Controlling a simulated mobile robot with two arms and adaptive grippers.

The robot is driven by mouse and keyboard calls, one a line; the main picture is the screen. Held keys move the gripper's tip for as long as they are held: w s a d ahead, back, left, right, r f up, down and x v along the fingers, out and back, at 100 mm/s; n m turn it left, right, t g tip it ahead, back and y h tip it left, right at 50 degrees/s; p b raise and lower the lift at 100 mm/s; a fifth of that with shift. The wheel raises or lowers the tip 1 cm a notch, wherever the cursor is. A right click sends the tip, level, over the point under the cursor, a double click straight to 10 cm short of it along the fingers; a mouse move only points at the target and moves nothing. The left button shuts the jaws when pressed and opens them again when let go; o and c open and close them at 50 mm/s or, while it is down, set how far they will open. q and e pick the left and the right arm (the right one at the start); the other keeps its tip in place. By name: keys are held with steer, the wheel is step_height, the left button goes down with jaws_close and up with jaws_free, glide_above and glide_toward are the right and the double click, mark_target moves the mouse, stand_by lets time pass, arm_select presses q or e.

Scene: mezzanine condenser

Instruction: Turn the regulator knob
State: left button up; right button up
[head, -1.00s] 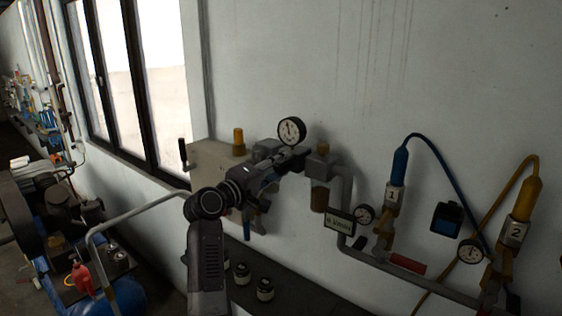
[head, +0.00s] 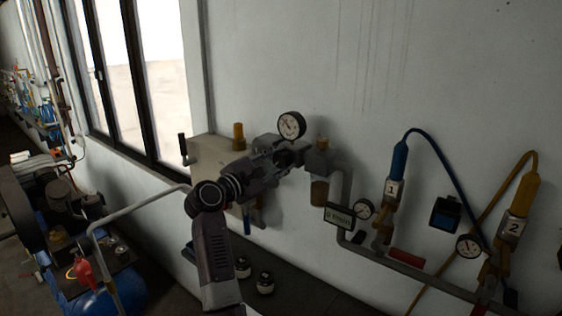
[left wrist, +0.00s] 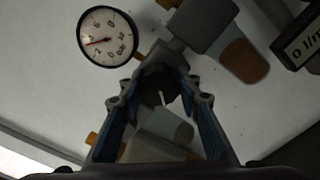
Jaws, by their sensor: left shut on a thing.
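The dark regulator knob (left wrist: 158,90) with a white mark shows between the fingers in the left wrist view. My left gripper (left wrist: 161,100) is shut on it, with one blue-lined finger on each side. In the head view the left gripper (head: 285,158) is at the grey regulator on the wall pipe and mostly hides the knob. A round gauge (head: 291,125) stands just above the gripper. It also shows in the left wrist view (left wrist: 107,37), its red needle pointing left toward the low numbers. My right gripper is not in view.
A flow display (head: 339,217), a small gauge (head: 364,209) and couplings 1 (head: 391,191) and 2 (head: 514,229) with hoses lie to the right. A beige box (head: 207,153) is left of the gripper. A compressor with a blue tank is lower left.

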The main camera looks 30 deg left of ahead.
arm_select(q)
steer(key=n, duration=0.5)
steer(key=shift+f+n, duration=0.15)
steer(key=shift+n, duration=0.25)
steer(key=shift+f, duration=0.1)
stand_by(0.3)
steer(key=o, duration=1.2)
steer(key=shift+c, duration=0.2)
steer(key=shift+a, duration=0.1)
steer(key=shift+r, duration=0.2)
steer(key=shift+s, duration=0.15)
steer(key=shift+s, duration=0.3)
steer(key=s, duration=1.1)
steer(key=shift+a, duration=0.45)
